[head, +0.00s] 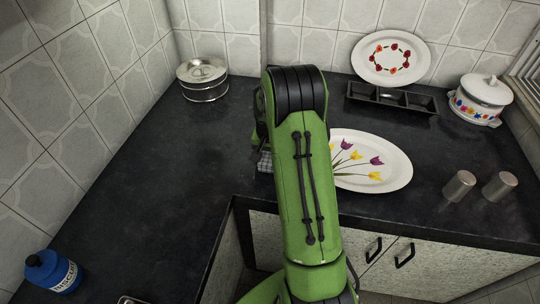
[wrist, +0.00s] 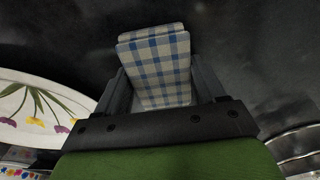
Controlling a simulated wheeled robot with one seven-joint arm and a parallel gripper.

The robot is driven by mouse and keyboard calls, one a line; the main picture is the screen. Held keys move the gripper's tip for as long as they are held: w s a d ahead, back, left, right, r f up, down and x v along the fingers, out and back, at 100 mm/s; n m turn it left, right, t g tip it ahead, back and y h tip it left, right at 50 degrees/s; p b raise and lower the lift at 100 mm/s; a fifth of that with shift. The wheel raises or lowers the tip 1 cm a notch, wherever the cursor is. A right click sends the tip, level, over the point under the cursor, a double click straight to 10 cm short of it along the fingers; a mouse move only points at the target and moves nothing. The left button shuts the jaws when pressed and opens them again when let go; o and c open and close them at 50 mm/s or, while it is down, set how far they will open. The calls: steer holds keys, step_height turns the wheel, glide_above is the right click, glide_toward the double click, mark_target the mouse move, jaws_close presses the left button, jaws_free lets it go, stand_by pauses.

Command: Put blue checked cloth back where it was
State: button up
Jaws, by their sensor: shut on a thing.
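The blue checked cloth (wrist: 160,65) is a folded blue and white piece in the wrist view. It sits between the two fingers of my gripper (wrist: 163,85), which is shut on it. In the head view a small part of the cloth (head: 265,161) shows at the left side of my green arm. My arm hides most of the cloth and the gripper there. Whether the cloth touches the dark counter (head: 150,185) is hard to tell.
An oval tulip plate (head: 385,165) lies right of my arm. Two steel tumblers (head: 459,186) (head: 499,186) stand farther right.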

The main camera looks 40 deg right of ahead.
mark_target(269, 159)
steer(key=o, duration=1)
steer(key=shift+f, duration=0.1)
steer(key=s+a+r+n+t+p, duration=0.15)
steer(key=a+r, duration=0.25)
steer(key=r, duration=0.6)
steer(key=s+a+r+n+g+p, duration=0.1)
steer(key=s+a+r+p, duration=0.15)
steer(key=r, duration=0.75)
steer(key=s+a+r+n+t, duration=0.2)
steer(key=s+a+n, duration=0.1)
steer(key=s+a, duration=0.4)
steer(key=s+a+r+n+t+y, duration=0.1)
steer(key=s+a, duration=0.5)
steer(key=s, duration=0.7)
step_height(269, 159, up, 2)
steer(key=n+t+b, duration=0.1)
steer(key=n, duration=0.2)
steer(key=shift+a, duration=0.4)
